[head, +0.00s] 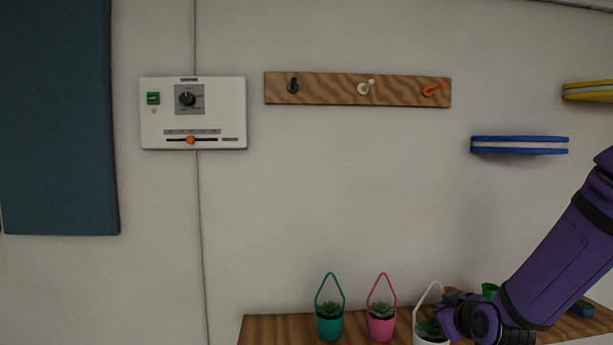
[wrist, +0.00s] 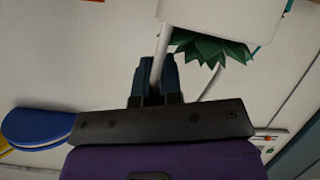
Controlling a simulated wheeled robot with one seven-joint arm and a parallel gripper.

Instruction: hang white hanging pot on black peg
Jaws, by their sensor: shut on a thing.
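The white hanging pot (head: 425,338) holds a green plant and is at the bottom of the head view, partly hidden by my arm. My gripper (head: 452,299) is shut on its thin white handle, which leans right. In the wrist view the fingers (wrist: 155,78) pinch one side of the handle, and the pot (wrist: 218,18) shows upside down at the top edge. Whether the pot touches the table cannot be told. The black peg (head: 293,86) is the leftmost on the wooden wall rail (head: 330,90), far up and left of my gripper, and is empty.
A teal pot (head: 330,329) and a pink pot (head: 381,330) stand on the wooden table (head: 265,326) left of the white one. The rail also has a white peg (head: 366,87) and an orange peg (head: 434,89). A blue shelf (head: 519,145) sticks out at right. A control panel (head: 222,111) hangs left.

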